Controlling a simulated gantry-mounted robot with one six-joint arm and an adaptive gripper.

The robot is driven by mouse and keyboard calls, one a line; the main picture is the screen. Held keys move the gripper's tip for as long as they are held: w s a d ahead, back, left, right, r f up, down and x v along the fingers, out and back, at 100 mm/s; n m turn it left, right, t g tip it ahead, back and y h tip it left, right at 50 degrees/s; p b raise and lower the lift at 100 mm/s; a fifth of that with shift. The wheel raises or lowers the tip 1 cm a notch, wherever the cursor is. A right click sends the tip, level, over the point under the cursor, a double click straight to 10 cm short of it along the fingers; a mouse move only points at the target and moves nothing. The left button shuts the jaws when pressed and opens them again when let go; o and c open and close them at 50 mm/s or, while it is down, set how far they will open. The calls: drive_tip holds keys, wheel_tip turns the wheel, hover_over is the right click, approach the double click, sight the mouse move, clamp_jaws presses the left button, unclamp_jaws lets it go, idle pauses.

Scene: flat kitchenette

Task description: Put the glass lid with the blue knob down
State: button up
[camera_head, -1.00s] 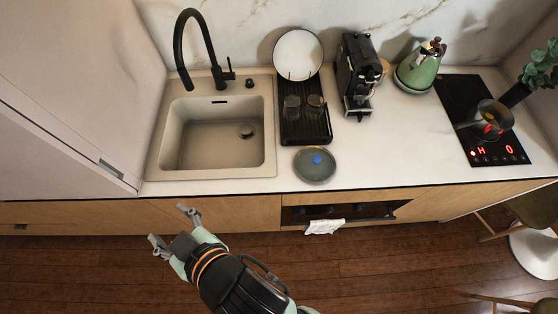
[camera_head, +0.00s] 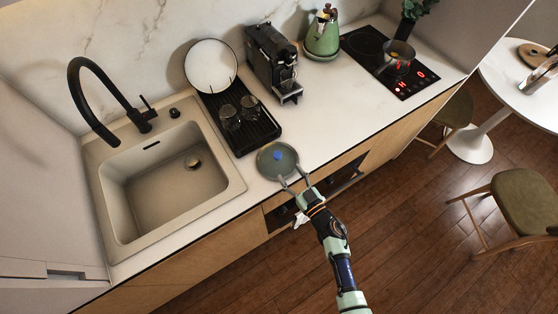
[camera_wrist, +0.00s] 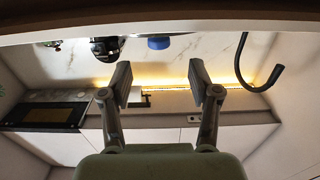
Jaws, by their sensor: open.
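The glass lid (camera_head: 266,165) lies flat on the white counter near its front edge, with its blue knob (camera_head: 277,155) upward. My gripper (camera_head: 292,179) is open and empty at the counter's front edge, its fingers pointing toward the lid's near side. I cannot tell whether a fingertip touches the rim. The wrist view is upside down: my open fingers (camera_wrist: 160,80) stand apart, and the blue knob (camera_wrist: 158,43) peeks past the counter edge. The lid's glass is hardly visible there.
A black drying rack (camera_head: 255,135) with two glasses and a white plate (camera_head: 211,66) stands behind the lid. The sink (camera_head: 165,185) is to the left, the coffee machine (camera_head: 272,60) behind. Bare counter (camera_head: 335,115) lies to the right. A pan (camera_head: 399,52) sits on the hob.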

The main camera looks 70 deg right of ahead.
sight(280, 158)
drive_tip(key=b+x, duration=0.2)
drive_tip(key=x, duration=0.6)
drive_tip(key=shift+r, duration=0.15)
drive_tip(key=shift+c, duration=0.2)
clamp_jaws()
